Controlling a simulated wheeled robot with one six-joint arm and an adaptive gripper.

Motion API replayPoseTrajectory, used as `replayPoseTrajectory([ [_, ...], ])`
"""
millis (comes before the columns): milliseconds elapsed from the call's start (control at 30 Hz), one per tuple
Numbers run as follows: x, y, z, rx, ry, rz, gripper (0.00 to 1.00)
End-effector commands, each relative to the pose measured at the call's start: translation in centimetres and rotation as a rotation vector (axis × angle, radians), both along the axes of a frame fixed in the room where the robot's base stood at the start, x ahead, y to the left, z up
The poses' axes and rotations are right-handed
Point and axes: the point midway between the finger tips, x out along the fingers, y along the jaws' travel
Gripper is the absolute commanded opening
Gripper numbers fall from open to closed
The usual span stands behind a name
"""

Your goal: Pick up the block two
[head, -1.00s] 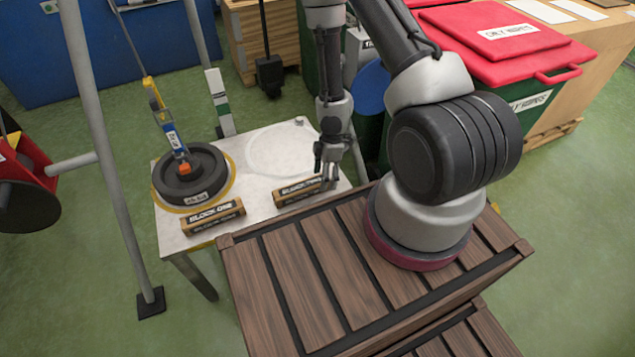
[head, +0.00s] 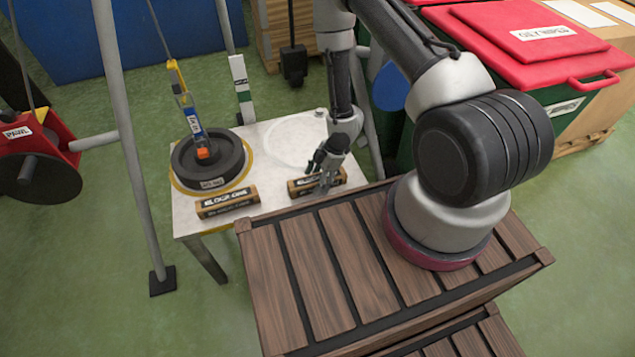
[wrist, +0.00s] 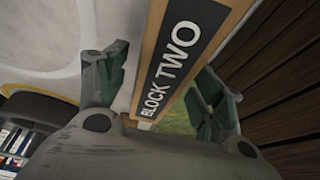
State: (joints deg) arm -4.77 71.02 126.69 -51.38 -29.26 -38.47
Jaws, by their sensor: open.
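Block two (head: 306,187) lies on the white table, a long wooden bar with a dark label. In the wrist view block two (wrist: 178,50) fills the middle, its label reading BLOCK TWO. My gripper (head: 322,182) is at the block in the head view and covers part of it. In the wrist view my gripper (wrist: 160,92) has its fingers apart, one on each side of the block. I cannot tell whether the fingers touch it.
Block one (head: 227,201) lies to the left on the same table (head: 262,190). Behind it is a dark round weight (head: 209,160) with a hook and strap on it. My arm stands on a slatted wooden platform (head: 310,262) close in front of the table.

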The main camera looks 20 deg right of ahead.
Motion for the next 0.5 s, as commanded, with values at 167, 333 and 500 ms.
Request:
replayPoseTrajectory([
  [167,0.04,0.03,-0.10,0.000,-0.001,0.000,0.68],
  [333,0.03,0.03,-0.09,0.000,0.000,0.000,0.46],
  [500,0.02,0.02,-0.08,0.000,0.000,-0.001,0.15],
])
